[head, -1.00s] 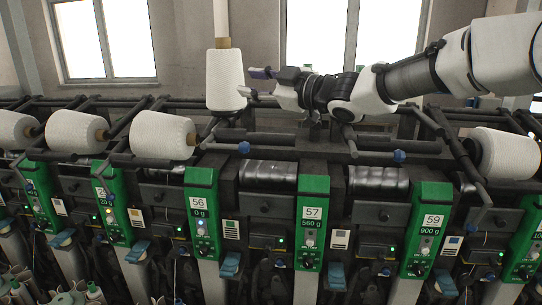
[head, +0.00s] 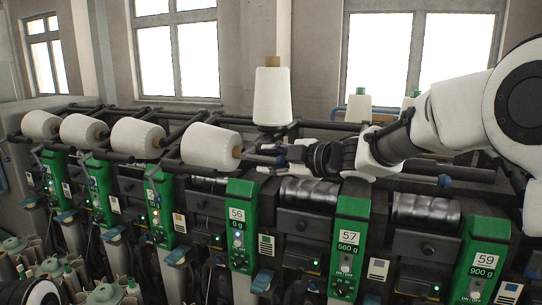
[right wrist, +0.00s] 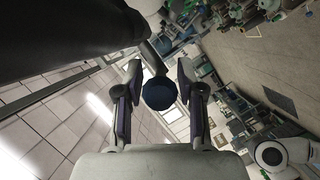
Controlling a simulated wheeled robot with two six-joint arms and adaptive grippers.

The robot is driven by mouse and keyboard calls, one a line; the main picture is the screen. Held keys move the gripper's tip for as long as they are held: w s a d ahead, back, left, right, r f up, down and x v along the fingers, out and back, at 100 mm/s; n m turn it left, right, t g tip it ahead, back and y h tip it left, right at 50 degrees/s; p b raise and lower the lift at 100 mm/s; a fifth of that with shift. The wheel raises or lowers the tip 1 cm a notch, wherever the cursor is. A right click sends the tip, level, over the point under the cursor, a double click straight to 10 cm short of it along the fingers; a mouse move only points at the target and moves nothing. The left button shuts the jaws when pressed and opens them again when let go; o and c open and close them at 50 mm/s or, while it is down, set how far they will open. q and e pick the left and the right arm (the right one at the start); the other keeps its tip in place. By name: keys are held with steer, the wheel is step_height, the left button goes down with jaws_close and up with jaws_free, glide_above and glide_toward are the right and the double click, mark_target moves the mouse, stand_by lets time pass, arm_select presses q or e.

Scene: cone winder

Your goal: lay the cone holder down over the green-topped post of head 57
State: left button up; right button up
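The green-topped post of head 57 (head: 350,245) stands right of centre in the head view, its panel reading 57. A white cone (head: 272,97) stands upright behind the machine's rail, brown tube end up; I take it to be on the raised cone holder, whose arm is mostly hidden. My right gripper (head: 266,155) is low in front of this cone, pointing left, fingers apart. In the right wrist view a dark blue round knob (right wrist: 159,93) sits between the open fingers (right wrist: 159,75), with narrow gaps showing. My left gripper is not in view.
Several white cones lie on their sides to the left, the nearest (head: 211,148) close to my right gripper's fingers. Dark rails run along the machine. A dark drum (head: 310,192) lies below my gripper.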

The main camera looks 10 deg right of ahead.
steer(key=shift+w+a, duration=0.15)
steer(key=shift+a, duration=0.05)
jaws_close()
steer(key=shift+f, duration=0.1)
